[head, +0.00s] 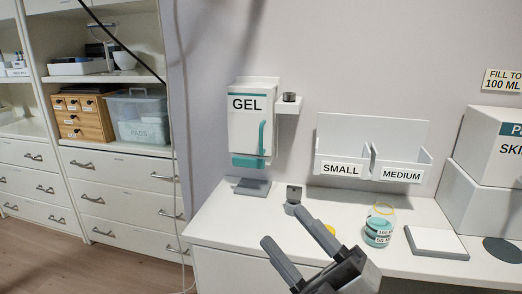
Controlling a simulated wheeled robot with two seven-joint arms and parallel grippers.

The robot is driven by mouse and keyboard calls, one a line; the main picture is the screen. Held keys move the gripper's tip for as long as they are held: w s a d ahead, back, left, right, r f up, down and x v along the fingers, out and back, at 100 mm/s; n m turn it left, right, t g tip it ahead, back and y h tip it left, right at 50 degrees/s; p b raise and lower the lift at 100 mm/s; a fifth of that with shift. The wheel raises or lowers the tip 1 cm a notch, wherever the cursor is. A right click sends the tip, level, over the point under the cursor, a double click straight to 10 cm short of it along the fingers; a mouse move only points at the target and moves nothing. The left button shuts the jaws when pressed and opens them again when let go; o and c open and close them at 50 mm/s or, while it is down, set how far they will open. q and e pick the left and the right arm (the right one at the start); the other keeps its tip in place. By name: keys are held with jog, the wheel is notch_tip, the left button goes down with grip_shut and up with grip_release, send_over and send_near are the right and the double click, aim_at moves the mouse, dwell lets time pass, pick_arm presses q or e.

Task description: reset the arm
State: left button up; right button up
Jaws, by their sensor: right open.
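My right gripper (297,255) shows at the bottom middle of the head view, in front of the white counter (222,222). Its two grey fingers point up and to the left and stand apart with nothing between them. My left gripper is not in the head view. No motorised couch shows in this view.
A gel dispenser (251,130) stands at the counter's back left. A glass jar of teal liquid (379,228) and a white square block (436,243) lie right of the gripper. Bins marked SMALL (341,169) and MEDIUM (402,174) sit behind. A cabinet (110,190) stands left.

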jog(key=d+f+m+h, duration=0.3)
jog(key=f+m+h, duration=0.3)
jog(key=f+m, duration=0.3)
jog(key=d+f+m+h, duration=0.4)
jog(key=f+m+h, duration=0.2)
jog(key=f, duration=0.5)
jog(key=s+d+f+m+g+h, duration=0.3)
jog(key=s+f+m+g, duration=0.2)
jog(key=s+f, duration=0.4)
notch_tip(320, 180, down, 4)
jog(key=shift+s+f+m+g, duration=0.15)
jog(key=shift+s+m+g, duration=0.2)
jog(key=shift+m, duration=0.35)
